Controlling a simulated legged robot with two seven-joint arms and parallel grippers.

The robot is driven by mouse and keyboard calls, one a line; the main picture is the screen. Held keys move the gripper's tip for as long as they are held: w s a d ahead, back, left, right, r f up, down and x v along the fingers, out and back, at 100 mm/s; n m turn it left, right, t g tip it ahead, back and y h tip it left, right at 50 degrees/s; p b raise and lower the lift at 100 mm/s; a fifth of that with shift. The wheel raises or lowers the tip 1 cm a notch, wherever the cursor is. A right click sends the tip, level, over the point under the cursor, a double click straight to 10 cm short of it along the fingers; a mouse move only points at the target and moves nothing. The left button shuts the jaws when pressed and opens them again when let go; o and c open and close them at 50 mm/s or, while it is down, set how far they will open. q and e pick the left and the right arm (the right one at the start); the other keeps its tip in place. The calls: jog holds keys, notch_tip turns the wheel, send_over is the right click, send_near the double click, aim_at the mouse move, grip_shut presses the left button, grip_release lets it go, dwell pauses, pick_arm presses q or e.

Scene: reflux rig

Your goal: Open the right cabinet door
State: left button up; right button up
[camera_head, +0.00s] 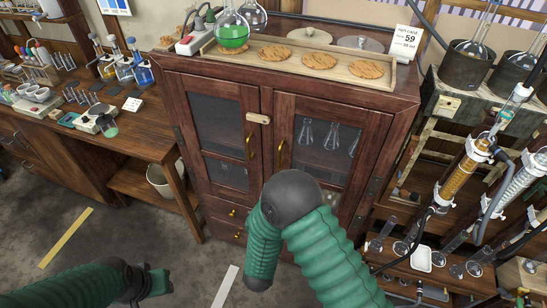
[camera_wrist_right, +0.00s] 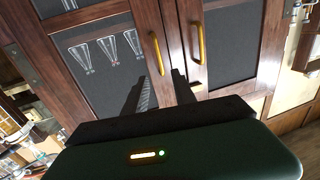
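A pale wooden piece (camera_head: 258,118) lies across the seam near the door tops. In the right wrist view, which is turned, the right door's handle (camera_wrist_right: 157,53) shows just beyond my right gripper (camera_wrist_right: 161,80). The right gripper's fingers are apart, with the handle's near end between them in the picture; contact cannot be told. My arm hides this gripper in the head view. My left gripper (camera_head: 158,283) is low at left, away from the cabinet.
The left door (camera_head: 222,135) is closed, with its own gold handle (camera_head: 250,146). A wooden tray (camera_head: 290,73) of round biscuits and a green-filled flask (camera_head: 232,35) stand on top. Glassware shelves are close at right; a workbench (camera_head: 130,145) is at left. Floor is open at left.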

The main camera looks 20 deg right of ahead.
aim_at(279, 159)
jog(key=p+x, duration=0.2)
jog(key=x, duration=1.1)
jog(key=shift+s, duration=0.1)
grip_shut()
dwell(0.7)
